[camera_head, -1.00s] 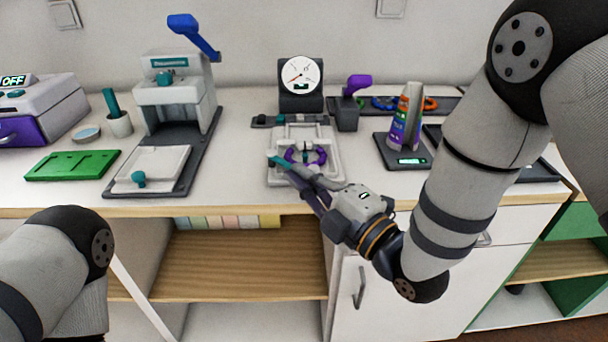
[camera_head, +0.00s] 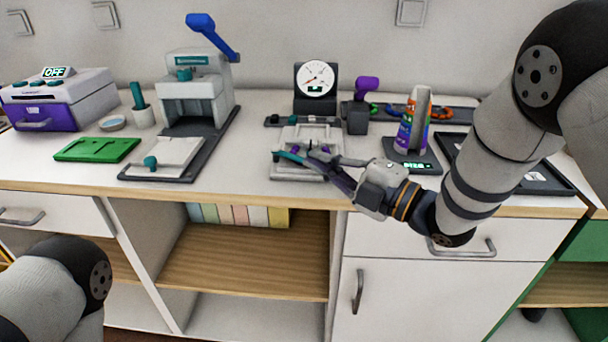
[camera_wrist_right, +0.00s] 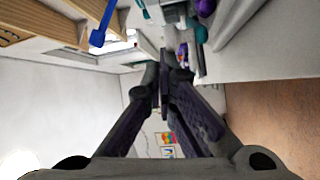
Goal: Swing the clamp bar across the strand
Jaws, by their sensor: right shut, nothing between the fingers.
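A white fixture board (camera_head: 285,172) sits near the counter's front edge. A purple strand (camera_head: 297,150) shows on it only in small pieces behind my right gripper. A bar with a teal end (camera_head: 291,157), which looks like the clamp bar, lies over the board's left part beside my fingers. My right gripper (camera_head: 314,160) is shut and empty, low over the board, reaching in from the right. I cannot tell whether it touches the bar. In the right wrist view, my dark fingers (camera_wrist_right: 165,78) converge, with purple and teal parts just beyond. My left gripper is out of view.
A dial gauge (camera_head: 315,78) stands behind the board. A purple-handled stand (camera_head: 357,118) and a wrapped cone on a scale (camera_head: 412,168) are to the right. A press with a blue lever (camera_head: 196,95) and a green tray (camera_head: 97,150) are to the left.

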